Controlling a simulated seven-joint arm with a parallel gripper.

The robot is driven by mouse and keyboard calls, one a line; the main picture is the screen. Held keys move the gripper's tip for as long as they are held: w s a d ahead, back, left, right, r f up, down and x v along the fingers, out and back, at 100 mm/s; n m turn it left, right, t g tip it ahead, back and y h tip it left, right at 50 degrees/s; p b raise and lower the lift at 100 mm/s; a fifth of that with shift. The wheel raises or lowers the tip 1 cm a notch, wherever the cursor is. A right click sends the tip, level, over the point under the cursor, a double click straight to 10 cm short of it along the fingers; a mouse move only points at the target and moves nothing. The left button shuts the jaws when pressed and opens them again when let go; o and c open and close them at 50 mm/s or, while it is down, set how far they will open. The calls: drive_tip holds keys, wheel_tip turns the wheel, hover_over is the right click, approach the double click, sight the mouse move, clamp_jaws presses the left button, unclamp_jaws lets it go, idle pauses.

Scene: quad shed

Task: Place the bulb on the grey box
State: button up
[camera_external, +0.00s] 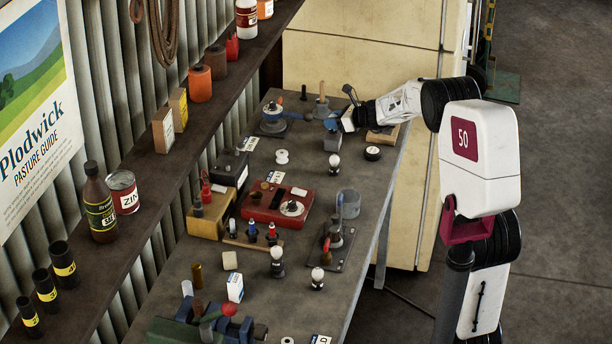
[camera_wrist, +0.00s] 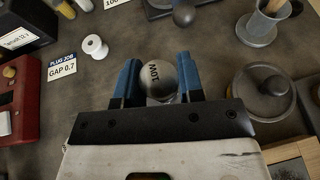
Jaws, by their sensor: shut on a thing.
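The bulb (camera_wrist: 160,77) is a grey rounded piece with dark lettering, gripped between the two blue fingers of my gripper (camera_wrist: 157,80) in the wrist view. In the external view my gripper (camera_external: 333,121) is over the far part of the bench, and the bulb in it is too small to make out. A small dark grey block (camera_external: 333,141) shows just below the fingertips; I cannot tell whether the bulb touches it. A dark grey box with a white label (camera_external: 231,169) stands by the wall side, also at the wrist view's upper left (camera_wrist: 22,30). I cannot tell which is the grey box.
A white-topped piece (camera_external: 333,162) stands nearer the camera. Bare bench lies around the spool.

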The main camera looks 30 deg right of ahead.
drive_tip(key=shift+f, duration=0.4)
drive_tip(key=shift+f, duration=0.2)
drive_tip(key=o, duration=0.9)
drive_tip(key=shift+o, duration=0.2)
drive_tip(key=shift+r, duration=0.2)
drive_tip(key=v, duration=1.2)
drive_tip(key=shift+d+f, duration=0.1)
drive_tip(key=shift+f, duration=0.05)
